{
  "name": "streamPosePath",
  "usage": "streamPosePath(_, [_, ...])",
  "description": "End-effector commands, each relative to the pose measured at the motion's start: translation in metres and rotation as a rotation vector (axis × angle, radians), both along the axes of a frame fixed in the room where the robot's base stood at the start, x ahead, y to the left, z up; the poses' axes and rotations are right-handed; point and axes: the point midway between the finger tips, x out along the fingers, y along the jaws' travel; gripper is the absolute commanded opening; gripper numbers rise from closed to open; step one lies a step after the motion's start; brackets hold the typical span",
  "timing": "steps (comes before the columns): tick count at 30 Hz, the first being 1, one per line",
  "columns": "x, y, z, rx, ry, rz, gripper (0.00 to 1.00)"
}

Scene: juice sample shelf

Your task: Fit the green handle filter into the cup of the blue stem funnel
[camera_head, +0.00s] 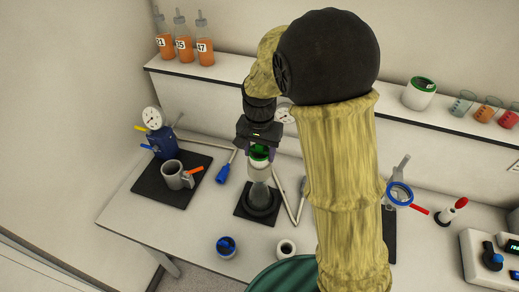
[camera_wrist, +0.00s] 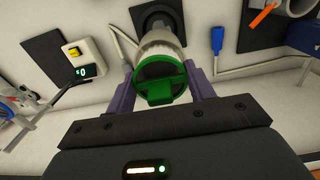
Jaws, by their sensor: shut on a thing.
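The green handle filter (camera_head: 259,153) is between my gripper's fingers, with its green rim and bar-shaped handle facing the wrist camera (camera_wrist: 160,91). My gripper (camera_head: 258,148) is shut on it, with one purple finger on each side (camera_wrist: 164,92). A pale, ribbed cylindrical body (camera_wrist: 158,46) extends beyond the green rim. It is above a grey, glass-like vessel (camera_head: 260,194) in a dark round base on a black mat; I cannot tell whether they touch. No blue stem funnel can be told for sure; a small round vessel with blue inside (camera_head: 226,245) stands near the table's front edge.
A grey mug (camera_head: 177,176) and a blue device with a dial (camera_head: 162,141) stand on a left mat. A small white cup (camera_head: 287,248) is at the front. My arm hides the middle right.

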Motion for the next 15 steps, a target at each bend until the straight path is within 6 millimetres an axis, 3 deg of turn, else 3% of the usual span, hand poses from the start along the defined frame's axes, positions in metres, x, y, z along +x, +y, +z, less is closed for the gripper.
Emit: streamPosePath(15, [-0.0001, -0.0001, -0.0099, 0.0, 0.001, 0.0, 0.32])
